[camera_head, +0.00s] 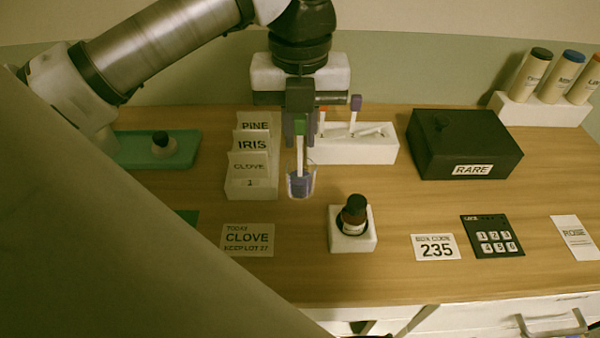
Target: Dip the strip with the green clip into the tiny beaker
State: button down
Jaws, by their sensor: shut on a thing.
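My gripper (300,128) is shut on the green clip (299,127) of a white strip (300,158) and points straight down. The strip hangs upright from the clip. Its lower end overlaps a tiny clear beaker (301,187) with blue-violet liquid and seems to be inside it; how deep it goes is hard to tell. The beaker stands just right of the card holder. More strips, with a purple clip (356,103) and a red clip (323,110), stand in the white rack (352,155) behind the gripper.
A white card holder (251,190) labelled PINE, IRIS and CLOVE stands close left of the beaker. A brown bottle (354,211) in a white stand (366,242) is in front right. A black RARE box (440,136) stands behind right. Flat cards and a keypad (491,235) lie along the front.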

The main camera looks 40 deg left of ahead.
jog(key=shift+f+b, duration=0.35)
jog(key=shift+f, duration=0.15)
jog(key=shift+r, duration=0.15)
jog(key=shift+r+p, duration=2.3)
jog(key=shift+r, duration=1.15)
